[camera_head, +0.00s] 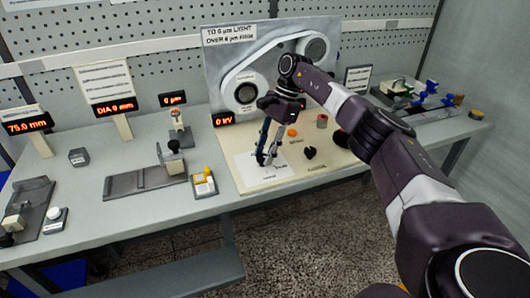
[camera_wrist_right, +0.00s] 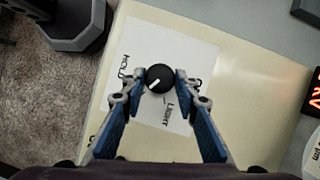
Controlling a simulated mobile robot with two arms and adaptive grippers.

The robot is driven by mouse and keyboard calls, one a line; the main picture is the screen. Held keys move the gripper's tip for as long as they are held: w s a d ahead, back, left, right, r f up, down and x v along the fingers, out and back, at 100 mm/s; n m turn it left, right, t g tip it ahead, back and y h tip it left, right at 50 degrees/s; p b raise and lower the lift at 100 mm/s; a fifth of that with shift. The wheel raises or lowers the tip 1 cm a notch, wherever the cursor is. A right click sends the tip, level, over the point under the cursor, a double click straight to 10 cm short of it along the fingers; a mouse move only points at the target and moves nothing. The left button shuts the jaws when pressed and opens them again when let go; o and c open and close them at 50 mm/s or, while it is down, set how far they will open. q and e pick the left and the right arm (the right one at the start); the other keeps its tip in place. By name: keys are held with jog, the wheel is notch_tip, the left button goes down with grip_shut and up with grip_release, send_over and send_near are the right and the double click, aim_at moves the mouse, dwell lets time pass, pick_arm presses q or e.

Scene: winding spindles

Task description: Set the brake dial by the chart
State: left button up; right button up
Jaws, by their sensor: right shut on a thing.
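The brake dial (camera_wrist_right: 161,77) is a round black knob with a white pointer mark, on a white label plate (camera_wrist_right: 190,55) in the right wrist view. The pointer faces lower left, between the printed words HOLD at left and LIGHT below. My right gripper (camera_wrist_right: 159,79) has its fingertips on either side of the knob, shut on it. In the head view my right gripper (camera_head: 266,160) reaches down to the plate and mostly hides the dial. The chart (camera_head: 229,35) reads "TO 6 µm LIGHT, OVER 6 µm FIRM". A display (camera_head: 172,99) reads 0 µm. My left gripper is not in view.
The cream base (camera_head: 240,184) carries the plate, an orange button (camera_head: 292,132) and a black knob (camera_head: 310,152). A grey panel with pulleys stands behind. Other displays read 75.0 mm (camera_head: 27,124), DIA.0 mm (camera_head: 115,106) and 0 kV (camera_head: 223,119). Bench fixtures stand left.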

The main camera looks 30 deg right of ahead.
jog(key=o, duration=1.1)
jog(key=shift+r, duration=0.1)
jog(key=v, duration=1.2)
jog(key=shift+a, duration=0.1)
